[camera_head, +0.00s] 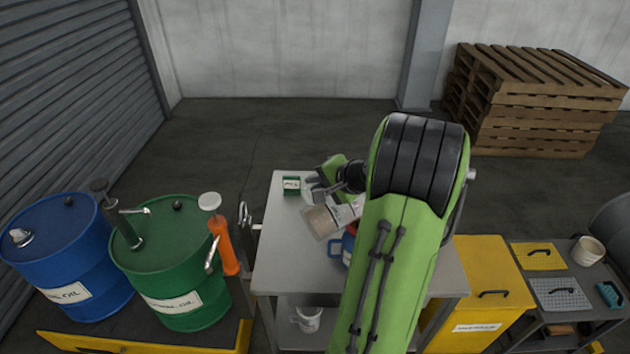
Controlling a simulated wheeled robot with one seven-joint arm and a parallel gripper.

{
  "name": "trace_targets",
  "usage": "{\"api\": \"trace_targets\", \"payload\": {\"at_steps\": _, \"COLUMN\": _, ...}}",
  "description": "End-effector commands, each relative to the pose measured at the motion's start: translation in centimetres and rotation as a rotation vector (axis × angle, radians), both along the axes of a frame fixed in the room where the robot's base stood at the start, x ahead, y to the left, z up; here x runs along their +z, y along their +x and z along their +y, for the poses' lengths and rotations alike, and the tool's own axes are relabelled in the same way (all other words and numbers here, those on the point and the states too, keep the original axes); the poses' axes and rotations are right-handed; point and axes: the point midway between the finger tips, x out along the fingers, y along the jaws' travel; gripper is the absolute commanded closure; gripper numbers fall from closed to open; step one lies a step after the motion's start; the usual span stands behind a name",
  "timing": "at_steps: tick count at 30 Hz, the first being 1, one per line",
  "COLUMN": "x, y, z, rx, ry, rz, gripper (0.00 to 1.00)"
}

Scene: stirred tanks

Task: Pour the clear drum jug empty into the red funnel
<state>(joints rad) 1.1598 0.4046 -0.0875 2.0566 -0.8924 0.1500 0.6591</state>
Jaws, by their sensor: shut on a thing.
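The clear drum jug (321,222) is tilted above the grey table, with a brownish tint inside and a pale label on its side. My gripper (315,190) is shut on the jug at its upper left side. The red funnel (351,230) shows only as a small red patch under the jug's right end, beside my arm. It appears to sit over a blue container (336,248) with a handle. My arm hides most of the funnel and container. I cannot see whether liquid is flowing.
A small green box (291,185) stands at the table's back left. A white jug (307,318) is on the lower shelf. Green (172,265) and blue (68,257) drums stand left. A yellow cabinet (485,285) is right. The table's (285,270) front left is clear.

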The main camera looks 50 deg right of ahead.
Motion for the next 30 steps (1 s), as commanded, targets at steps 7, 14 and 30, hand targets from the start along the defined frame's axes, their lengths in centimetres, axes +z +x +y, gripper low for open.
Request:
{"api": "trace_targets", "payload": {"at_steps": 7, "x": 0.7, "y": -0.2, "z": -0.6, "rx": 0.000, "ry": 0.049, "rz": -0.017, "gripper": 1.00}}
{"api": "trace_targets", "payload": {"at_steps": 14, "x": 1.1, "y": -0.3, "z": -1.0, "rx": 0.001, "ry": 0.090, "rz": -0.031, "gripper": 1.00}}
{"api": "trace_targets", "payload": {"at_steps": 30, "x": 2.0, "y": -0.7, "z": -2.1, "rx": 0.000, "ry": 0.184, "rz": -0.063, "gripper": 1.00}}
